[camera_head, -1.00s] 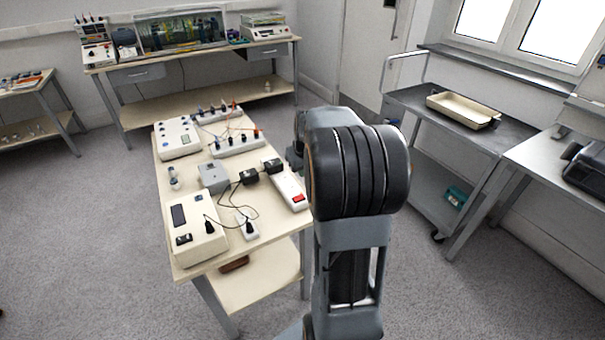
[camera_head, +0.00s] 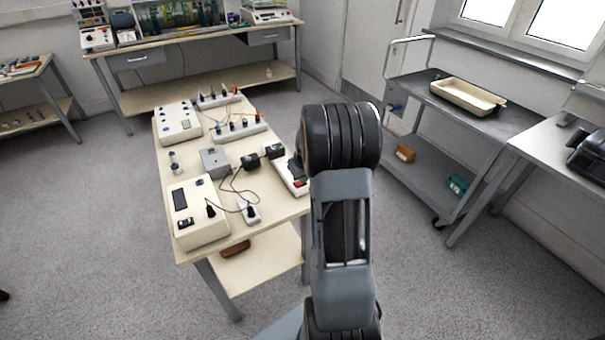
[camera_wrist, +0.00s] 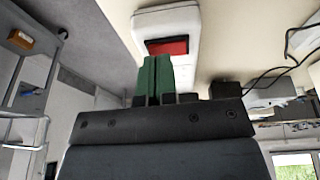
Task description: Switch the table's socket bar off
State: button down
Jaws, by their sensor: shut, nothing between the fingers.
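The socket bar (camera_head: 287,174) is a long white strip along the right edge of the wooden table (camera_head: 283,211), with black plugs (camera_head: 262,155) in it. Its red switch shows in the wrist view (camera_wrist: 167,47) at the near end of the white bar (camera_wrist: 160,20). My gripper (camera_wrist: 154,58) has two green fingers pressed together, with nothing between them. In the wrist view the fingertips lie right at the lower edge of the red switch; I cannot tell whether they touch it. In the head view my arm partly hides the bar's near end and the gripper.
A cream instrument box (camera_head: 197,210), a grey box (camera_head: 214,160) and black cables lie left of the bar. Other instruments stand behind. A grey trolley (camera_head: 412,89) with a cream tray (camera_head: 467,96) stands at right. Floor between the table and trolley is clear.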

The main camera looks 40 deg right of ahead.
jog(key=shift+d+f+b, duration=0.2)
jog(key=shift+f+b, duration=0.45)
jog(key=shift+b, duration=0.1)
jog(key=shift+s+r, duration=0.1)
jog(key=shift+r, duration=0.15)
jog(key=shift+a+p, duration=0.25)
jog(key=shift+p, duration=0.05)
jog(key=shift+w+a+r, duration=0.15)
jog(key=shift+w+a, duration=0.05)
jog(key=shift+a, duration=0.4)
